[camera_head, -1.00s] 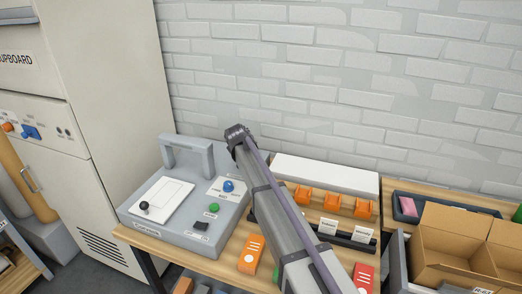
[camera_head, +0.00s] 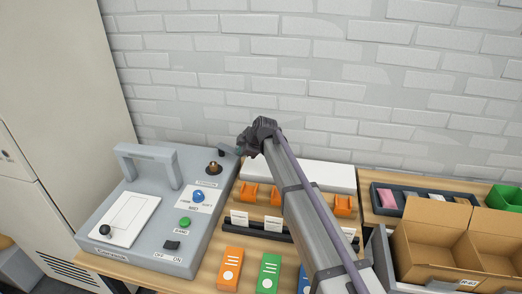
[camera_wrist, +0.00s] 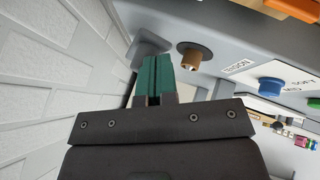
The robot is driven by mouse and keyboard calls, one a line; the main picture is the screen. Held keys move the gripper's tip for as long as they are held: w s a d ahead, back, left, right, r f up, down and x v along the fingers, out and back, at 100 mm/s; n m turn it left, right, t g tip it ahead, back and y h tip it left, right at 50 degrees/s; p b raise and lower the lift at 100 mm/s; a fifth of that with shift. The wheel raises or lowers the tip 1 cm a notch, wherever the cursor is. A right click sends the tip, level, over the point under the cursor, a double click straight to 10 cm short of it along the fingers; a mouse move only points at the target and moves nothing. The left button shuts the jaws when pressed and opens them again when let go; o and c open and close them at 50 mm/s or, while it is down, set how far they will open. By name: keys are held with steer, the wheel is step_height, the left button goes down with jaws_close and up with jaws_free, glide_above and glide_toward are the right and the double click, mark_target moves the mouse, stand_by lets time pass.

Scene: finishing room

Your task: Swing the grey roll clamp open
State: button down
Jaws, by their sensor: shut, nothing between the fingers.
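The grey machine (camera_head: 170,230) stands on the wooden bench at the left in the head view. A grey arch-shaped bar (camera_head: 150,162), which looks like the roll clamp, stands upright at its back left. My gripper (camera_head: 241,151) is above the machine's back right corner, to the right of the bar and apart from it. In the wrist view its teal fingers (camera_wrist: 153,80) are together and empty. A grey block (camera_wrist: 146,47) shows just past the fingertips; I cannot tell whether they touch or if it belongs to the clamp.
A bronze knob (camera_head: 214,168) stands close to my fingers. The machine also has a blue knob (camera_head: 198,196), a green button (camera_head: 184,222) and a black-knobbed lever (camera_head: 105,231). Orange holders (camera_head: 249,194) and a cardboard box (camera_head: 440,245) are to the right. The brick wall is close behind.

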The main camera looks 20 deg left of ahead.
steer(key=shift+s+d, duration=0.35)
steer(key=shift+d, duration=0.2)
steer(key=shift+r, duration=0.15)
steer(key=p+v, duration=0.8)
steer(key=v, duration=0.2)
